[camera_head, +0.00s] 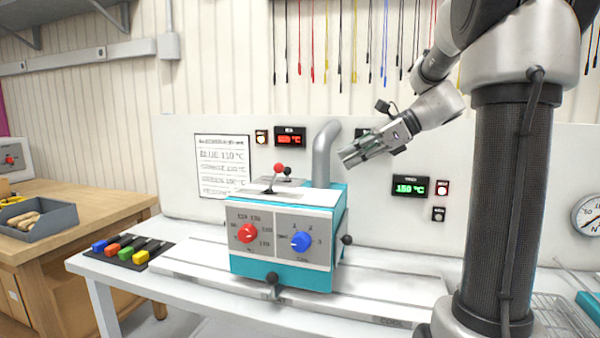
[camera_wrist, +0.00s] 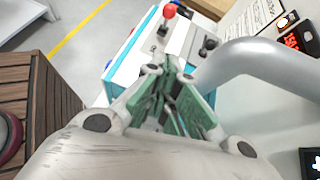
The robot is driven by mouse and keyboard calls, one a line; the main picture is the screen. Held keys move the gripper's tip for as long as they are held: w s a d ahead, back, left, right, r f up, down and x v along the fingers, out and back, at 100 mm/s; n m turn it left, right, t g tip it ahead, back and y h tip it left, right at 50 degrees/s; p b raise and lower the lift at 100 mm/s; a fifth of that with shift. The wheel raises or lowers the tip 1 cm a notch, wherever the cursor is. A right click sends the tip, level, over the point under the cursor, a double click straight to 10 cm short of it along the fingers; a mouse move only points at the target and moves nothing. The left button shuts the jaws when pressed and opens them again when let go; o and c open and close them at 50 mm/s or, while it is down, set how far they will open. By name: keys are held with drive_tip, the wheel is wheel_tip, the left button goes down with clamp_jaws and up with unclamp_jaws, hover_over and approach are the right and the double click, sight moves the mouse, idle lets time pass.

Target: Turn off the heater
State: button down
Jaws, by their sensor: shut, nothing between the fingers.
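A teal and white machine box (camera_head: 283,267), seemingly the heater, stands on the white bench. Its front has a red dial (camera_head: 247,233) and a blue dial (camera_head: 301,242). Red- and black-knobbed levers (camera_head: 279,169) rise from its top; the red knob (camera_wrist: 169,11) shows in the wrist view too. On the back panel are a red-lit display (camera_head: 289,137) with a small switch (camera_head: 261,136) beside it, and a green-lit display (camera_head: 410,187) with a red-lit switch (camera_head: 442,188). My gripper (camera_head: 350,157) is shut and empty, above and behind the box's right side, touching nothing visible.
A grey pipe (camera_head: 322,155) rises behind the box, close to my gripper. A printed temperature chart (camera_head: 222,166) hangs on the panel. Several coloured blocks (camera_head: 120,250) lie on a dark mat at left. A wooden table (camera_head: 90,208) bears a grey bin (camera_head: 38,222).

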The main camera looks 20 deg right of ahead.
drive_tip(key=shift+a, duration=0.1)
approach(274, 178)
drive_tip(key=f, duration=0.2)
drive_tip(key=d+f, duration=0.1)
drive_tip(key=f, duration=0.1)
drive_tip(key=shift+s+d+f, duration=0.15)
drive_tip(key=shift+d+f, duration=0.05)
drive_tip(key=shift+w+a+r, duration=0.2)
drive_tip(key=shift+w+a, duration=0.05)
drive_tip(key=shift+a, duration=0.3)
drive_tip(key=shift+w+a+r, duration=0.2)
drive_tip(key=shift+w+a, duration=0.05)
drive_tip(key=shift+a, duration=0.3)
drive_tip(key=shift+w+a+r, duration=0.15)
drive_tip(key=shift+w+a, duration=0.15)
drive_tip(key=shift+a, duration=0.2)
